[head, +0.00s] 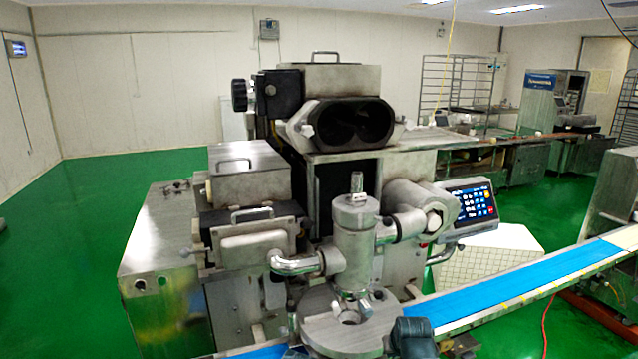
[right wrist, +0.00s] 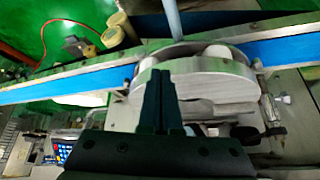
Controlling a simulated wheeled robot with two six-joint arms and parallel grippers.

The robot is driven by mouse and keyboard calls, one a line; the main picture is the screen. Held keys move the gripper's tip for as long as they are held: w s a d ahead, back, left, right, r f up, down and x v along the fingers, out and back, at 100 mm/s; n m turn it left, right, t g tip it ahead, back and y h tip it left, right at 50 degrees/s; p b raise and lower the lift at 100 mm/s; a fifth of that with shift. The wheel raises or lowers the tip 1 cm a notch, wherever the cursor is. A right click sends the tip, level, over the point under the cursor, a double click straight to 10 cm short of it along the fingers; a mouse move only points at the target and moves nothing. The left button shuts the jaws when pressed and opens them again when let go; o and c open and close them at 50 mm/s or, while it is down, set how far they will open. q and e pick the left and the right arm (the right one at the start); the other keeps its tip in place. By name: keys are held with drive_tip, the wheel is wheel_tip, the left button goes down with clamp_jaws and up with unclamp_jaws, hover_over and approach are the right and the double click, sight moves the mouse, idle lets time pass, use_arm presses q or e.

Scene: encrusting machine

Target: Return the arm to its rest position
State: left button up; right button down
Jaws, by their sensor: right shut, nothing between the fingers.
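My right gripper (right wrist: 159,78) shows in the right wrist view with its two dark fingers together and nothing between them. Beyond its tips is the round metal disc (right wrist: 205,82) of the encrusting machine; I cannot tell whether they touch. In the head view, a dark part of my right arm shows at the bottom edge, right of the machine's round plate (head: 335,328). The fingers cannot be made out there. The encrusting machine (head: 345,120) stands in the middle, with a vertical metal cylinder (head: 355,240) above the plate. My left gripper is not in view.
A blue conveyor belt (head: 530,283) runs from the machine's base to the right; it also crosses the right wrist view (right wrist: 70,84). A control screen (head: 472,203) stands right of the cylinder. Green floor (head: 60,230) is open at the left.

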drive_tip(key=s+a+f+g, duration=0.25)
drive_tip(key=s+g, duration=0.25)
drive_tip(key=s, duration=1)
drive_tip(key=s+a+n+g+h, duration=0.1)
drive_tip(key=s+a+n, duration=0.3)
drive_tip(key=a, duration=0.6)
drive_tip(key=shift+s+a+f, duration=0.2)
drive_tip(key=shift+s+a, duration=0.2)
drive_tip(key=shift+s, duration=0.4)
